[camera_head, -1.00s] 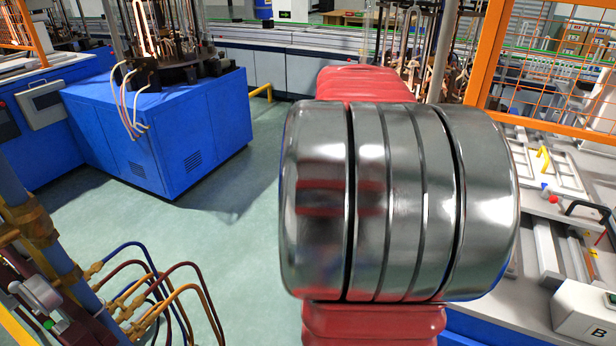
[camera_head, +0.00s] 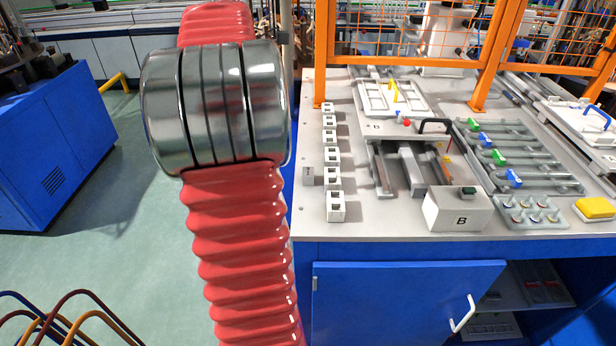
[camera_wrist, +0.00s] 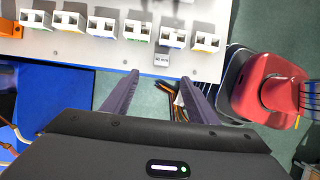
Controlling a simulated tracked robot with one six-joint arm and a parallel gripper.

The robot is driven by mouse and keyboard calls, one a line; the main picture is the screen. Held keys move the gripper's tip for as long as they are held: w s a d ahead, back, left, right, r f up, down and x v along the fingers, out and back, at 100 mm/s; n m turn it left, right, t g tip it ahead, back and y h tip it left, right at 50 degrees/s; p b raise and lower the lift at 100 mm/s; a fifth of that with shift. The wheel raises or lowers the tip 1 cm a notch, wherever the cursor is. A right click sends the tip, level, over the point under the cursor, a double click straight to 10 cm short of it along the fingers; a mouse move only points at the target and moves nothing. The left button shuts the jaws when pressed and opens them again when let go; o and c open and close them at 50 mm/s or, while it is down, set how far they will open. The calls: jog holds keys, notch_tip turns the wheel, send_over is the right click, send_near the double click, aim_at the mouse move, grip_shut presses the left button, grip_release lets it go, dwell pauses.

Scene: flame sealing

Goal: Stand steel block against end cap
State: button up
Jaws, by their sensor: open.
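My gripper (camera_wrist: 160,82) is open in the wrist view, its two dark purple fingers apart with nothing between them. It points at the bench's edge, near a row of white socket-like blocks (camera_wrist: 138,31). In the head view the gripper itself does not show. A silver bar (camera_head: 411,167) lies in a fixture on the bench top, beside a darker grey bar (camera_head: 381,172). I cannot tell whether either is the steel block. I cannot pick out the end cap in either view.
The bench top (camera_head: 315,222) carries a white box marked B (camera_head: 459,209), a rack of rods with coloured clips (camera_head: 515,158) and a yellow pad (camera_head: 596,208). An orange mesh guard (camera_head: 400,40) stands behind. A blue cabinet (camera_head: 55,150) stands left, with green floor between.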

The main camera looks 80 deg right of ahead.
jog(key=shift+f, duration=0.1)
send_over(308, 171)
jog(key=w, duration=0.3)
jog(key=f, duration=0.7)
jog(key=shift+s+a+f, duration=0.1)
jog(key=shift+a+f, duration=0.1)
jog(key=shift+f, duration=0.2)
jog(key=shift+f, duration=0.1)
jog(key=shift+a+x, duration=0.2)
jog(key=shift+x, duration=2.3)
jog(key=shift+s, duration=0.1)
jog(key=shift+c, duration=0.4)
grip_shut()
